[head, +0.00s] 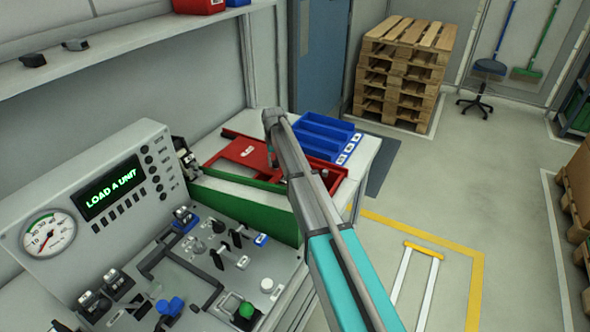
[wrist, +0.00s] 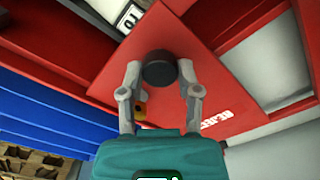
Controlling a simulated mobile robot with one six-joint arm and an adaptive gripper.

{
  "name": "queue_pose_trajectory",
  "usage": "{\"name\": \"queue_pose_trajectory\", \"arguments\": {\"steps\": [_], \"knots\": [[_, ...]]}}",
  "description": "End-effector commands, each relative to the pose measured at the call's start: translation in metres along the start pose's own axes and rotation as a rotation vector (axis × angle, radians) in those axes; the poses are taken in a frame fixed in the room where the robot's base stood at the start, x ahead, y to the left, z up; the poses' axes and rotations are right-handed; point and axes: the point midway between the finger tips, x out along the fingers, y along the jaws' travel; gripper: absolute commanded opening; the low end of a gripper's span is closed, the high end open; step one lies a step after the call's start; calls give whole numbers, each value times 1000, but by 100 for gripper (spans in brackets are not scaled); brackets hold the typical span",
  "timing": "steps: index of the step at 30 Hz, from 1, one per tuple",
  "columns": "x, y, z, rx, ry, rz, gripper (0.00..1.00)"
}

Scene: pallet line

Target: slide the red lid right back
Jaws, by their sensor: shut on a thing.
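The red lid (wrist: 195,45) is a flat plate with a round black knob (wrist: 159,69) in the wrist view. My gripper (wrist: 160,78) is shut on this knob, one finger on each side. The lid lies over a red box (wrist: 60,45), and pale openings show beside it on the right of the wrist view. In the head view the red box (head: 232,148) stands on the bench behind the control panel. My arm covers part of it there, and the knob and my fingertips are hidden.
Blue bins (head: 325,130) stand close behind the red box. A green box (head: 235,205) is in front of it, and a grey control panel (head: 115,190) with levers is at left.

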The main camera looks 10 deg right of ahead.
Motion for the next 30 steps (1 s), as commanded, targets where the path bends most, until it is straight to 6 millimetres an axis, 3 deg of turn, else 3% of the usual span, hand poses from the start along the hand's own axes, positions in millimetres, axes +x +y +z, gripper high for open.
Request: {"name": "queue_pose_trajectory", "arguments": {"steps": [1,3,9,25,26,30], "knots": [[0,-10,-18,-1,2,0,0],[0,-23,-31,2,1,0,0],[0,-48,-56,7,0,0,0],[0,-57,-65,11,-1,0,0],[0,-56,-65,11,-1,1,46],[0,-56,-64,10,-1,0,72]]}}
